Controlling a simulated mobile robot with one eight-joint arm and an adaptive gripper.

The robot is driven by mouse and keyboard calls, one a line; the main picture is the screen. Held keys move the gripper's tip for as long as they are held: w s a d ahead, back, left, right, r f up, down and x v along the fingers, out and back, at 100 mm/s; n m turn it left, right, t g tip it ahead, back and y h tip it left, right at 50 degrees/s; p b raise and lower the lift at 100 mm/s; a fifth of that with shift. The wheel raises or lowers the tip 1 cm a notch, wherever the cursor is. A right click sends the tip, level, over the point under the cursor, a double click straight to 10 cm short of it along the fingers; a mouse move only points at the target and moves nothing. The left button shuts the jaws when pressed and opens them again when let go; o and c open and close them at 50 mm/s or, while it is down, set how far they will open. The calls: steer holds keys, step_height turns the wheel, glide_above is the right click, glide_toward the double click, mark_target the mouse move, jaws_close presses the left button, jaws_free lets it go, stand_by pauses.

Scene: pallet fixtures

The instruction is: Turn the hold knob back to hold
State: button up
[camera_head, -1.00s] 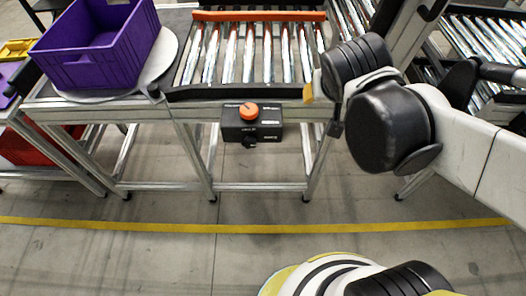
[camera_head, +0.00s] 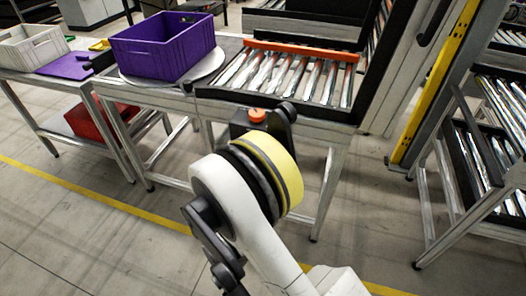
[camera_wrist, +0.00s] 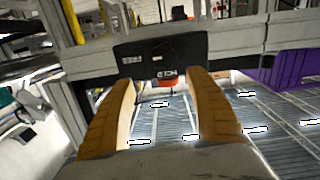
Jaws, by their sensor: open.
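The hold knob (camera_head: 257,114) is a round orange knob on a black control box (camera_head: 239,125) at the front of the roller conveyor. My arm hides much of the box in the head view. In the wrist view, which is upside down, the black box (camera_wrist: 140,58) bears inverted white lettering, and part of the orange-red knob (camera_wrist: 168,83) shows below it. My gripper (camera_wrist: 160,77) is open, with its two orange-brown fingers either side of the knob in the picture. I cannot tell how far the fingertips are from the knob or which way it points.
The roller conveyor (camera_head: 285,76) has an orange bar (camera_head: 300,50) across its far end. A purple bin (camera_head: 165,45) stands on a round white plate (camera_head: 208,65) to its left. A yellow-faced post (camera_head: 432,90) and another roller rack (camera_head: 500,110) stand at right.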

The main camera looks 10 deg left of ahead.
steer(key=shift+t+y, duration=0.3)
steer(key=w, duration=0.3)
steer(key=w+f, duration=0.1)
steer(key=w, duration=0.4)
steer(key=shift+w+f+b, duration=0.3)
steer(key=shift+w+f, duration=0.05)
steer(key=shift+f, duration=0.05)
steer(key=c, duration=1.2)
